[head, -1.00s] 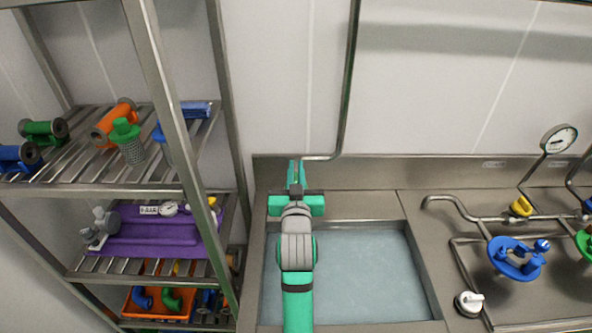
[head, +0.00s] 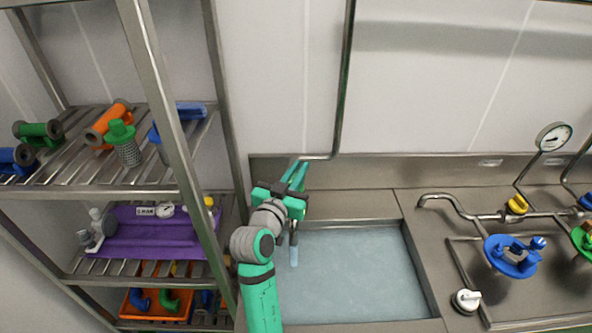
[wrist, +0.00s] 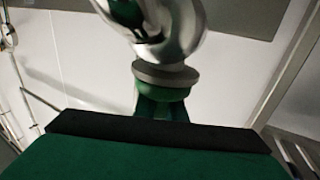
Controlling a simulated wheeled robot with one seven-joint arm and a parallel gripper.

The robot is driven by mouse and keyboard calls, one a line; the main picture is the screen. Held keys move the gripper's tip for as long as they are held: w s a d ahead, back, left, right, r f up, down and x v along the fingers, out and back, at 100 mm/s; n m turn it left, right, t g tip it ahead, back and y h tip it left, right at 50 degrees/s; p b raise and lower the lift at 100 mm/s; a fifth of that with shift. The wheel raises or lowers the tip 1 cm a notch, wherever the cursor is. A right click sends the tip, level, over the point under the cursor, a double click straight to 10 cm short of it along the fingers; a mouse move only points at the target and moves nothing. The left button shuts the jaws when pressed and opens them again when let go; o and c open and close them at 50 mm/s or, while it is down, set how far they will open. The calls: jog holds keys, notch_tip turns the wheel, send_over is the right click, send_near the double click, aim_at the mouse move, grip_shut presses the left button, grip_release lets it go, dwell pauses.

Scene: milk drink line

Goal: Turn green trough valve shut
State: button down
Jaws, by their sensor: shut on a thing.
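My teal gripper (head: 299,172) is at the back left of the trough, at the lower end of the wall pipe (head: 346,80). Its fingers lean up and to the right and are shut on the green valve, which they mostly hide in the head view. In the wrist view a shiny metal valve body (wrist: 183,38) with a green collar (wrist: 163,90) sits right at the fingers. A spout with a pale bluish stream (head: 294,256) shows below my gripper, over the trough (head: 410,250). The valve's exact angle cannot be told.
A metal rack (head: 190,170) with pipe parts and a purple tray (head: 135,232) stands close on the left of my arm.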

jog(key=shift+s+d+m+g+h, duration=0.2)
jog(key=shift+m+g+h, duration=0.45)
jog(key=shift+h, duration=0.3)
jog(key=shift+s+d+m+g+h, duration=0.1)
jog(key=shift+d+m+g+h, duration=0.1)
jog(key=shift+m+g+h, duration=0.45)
jog(key=shift+h, duration=0.4)
jog(key=c, duration=1.8)
grip_release()
jog(key=shift+d, duration=0.1)
jog(key=shift+s+a, duration=0.4)
jog(key=shift+a, duration=0.05)
jog(key=v, duration=0.9)
jog(key=shift+s+a+f, duration=0.1)
jog(key=shift+s+f, duration=0.05)
jog(key=shift+s, duration=0.15)
